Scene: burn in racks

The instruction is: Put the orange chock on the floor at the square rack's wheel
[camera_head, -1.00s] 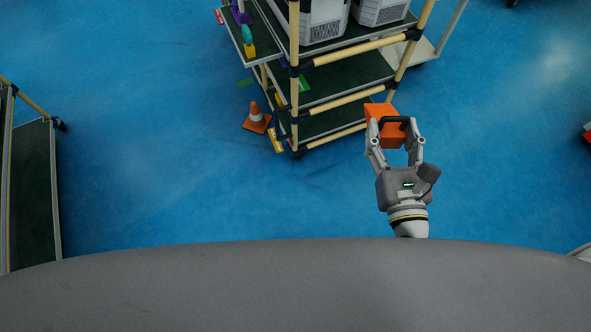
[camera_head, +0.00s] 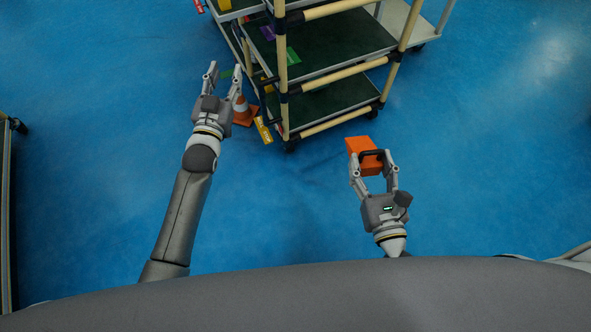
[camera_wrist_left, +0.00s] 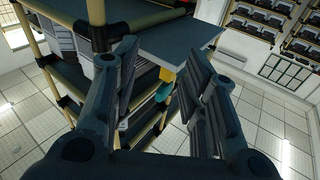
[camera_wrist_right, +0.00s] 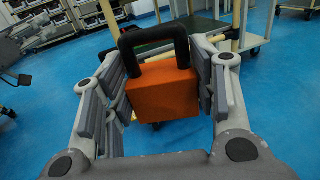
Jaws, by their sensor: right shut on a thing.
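The orange chock (camera_head: 362,148) has a black handle and is held by my right gripper (camera_head: 371,166), which is shut on it. It hangs above the blue floor, right of and in front of the rack's near wheel, apart from it. The right wrist view shows the chock (camera_wrist_right: 163,92) between the fingers. The square rack (camera_head: 335,92) has beige tubes and dark green shelves. Its near corner wheel (camera_head: 290,146) and right wheel (camera_head: 373,111) stand on the floor. My left gripper (camera_head: 223,76) is open and empty, left of the rack; the left wrist view shows its spread fingers (camera_wrist_left: 163,80).
Another rack (camera_head: 8,190) is at the left edge. The floor between my arms is clear.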

